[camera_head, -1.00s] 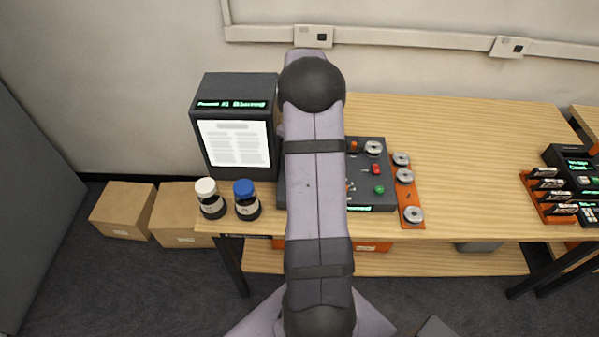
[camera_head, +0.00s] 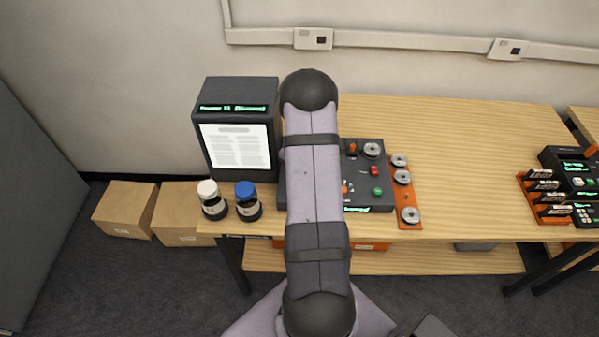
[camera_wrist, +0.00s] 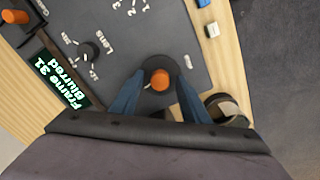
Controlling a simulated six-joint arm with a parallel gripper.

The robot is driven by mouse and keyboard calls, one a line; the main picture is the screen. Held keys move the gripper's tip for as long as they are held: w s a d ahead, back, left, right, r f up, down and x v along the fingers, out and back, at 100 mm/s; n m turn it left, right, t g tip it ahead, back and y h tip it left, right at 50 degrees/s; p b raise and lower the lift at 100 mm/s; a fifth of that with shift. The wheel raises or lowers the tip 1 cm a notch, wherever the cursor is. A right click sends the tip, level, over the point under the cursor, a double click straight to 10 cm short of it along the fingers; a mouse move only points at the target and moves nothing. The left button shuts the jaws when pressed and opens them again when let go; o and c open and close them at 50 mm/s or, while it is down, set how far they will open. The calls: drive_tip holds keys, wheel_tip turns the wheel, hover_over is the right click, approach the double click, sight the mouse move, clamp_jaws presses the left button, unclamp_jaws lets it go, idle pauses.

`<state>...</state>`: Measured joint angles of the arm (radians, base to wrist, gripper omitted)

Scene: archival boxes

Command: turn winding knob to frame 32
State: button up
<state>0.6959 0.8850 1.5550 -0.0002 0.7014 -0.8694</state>
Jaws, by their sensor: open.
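The reader's dark control panel (camera_head: 376,200) lies on the wooden table, partly hidden behind my arm in the head view. In the wrist view, a round dark knob with an orange top (camera_wrist: 160,79) sits on this panel (camera_wrist: 175,30). My gripper (camera_wrist: 159,76) is open, its two blue fingers on either side of that knob; whether they touch it I cannot tell. The panel display (camera_wrist: 60,74) reads "Frame 31 Blurred". A small black knob (camera_wrist: 88,50) marked "Lens" is beside it. The head view does not show my gripper.
The dark reader screen (camera_head: 237,145) stands at the panel's left, with a white-capped jar (camera_head: 213,203) and a blue-capped jar (camera_head: 247,203) in front. An orange tray (camera_head: 405,218) with silver reels is at the panel's right. Bare table (camera_head: 470,160) lies further right.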

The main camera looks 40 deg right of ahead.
drive_tip(key=shift+c, duration=0.4)
clamp_jaws()
drive_tip(key=c, duration=1)
unclamp_jaws()
drive_tip(key=shift+f+m+b, duration=0.1)
drive_tip(key=shift+m+b, duration=0.35)
drive_tip(key=shift+m, duration=0.25)
drive_tip(key=c, duration=1)
unclamp_jaws()
drive_tip(key=shift+m+b, duration=0.35)
drive_tip(key=shift+m, duration=0.95)
drive_tip(key=c, duration=1)
unclamp_jaws()
drive_tip(key=shift+o, duration=0.4)
unclamp_jaws()
drive_tip(key=shift+r, duration=0.25)
drive_tip(key=shift+r+b, duration=1.3)
drive_tip(key=shift+r, duration=2.25)
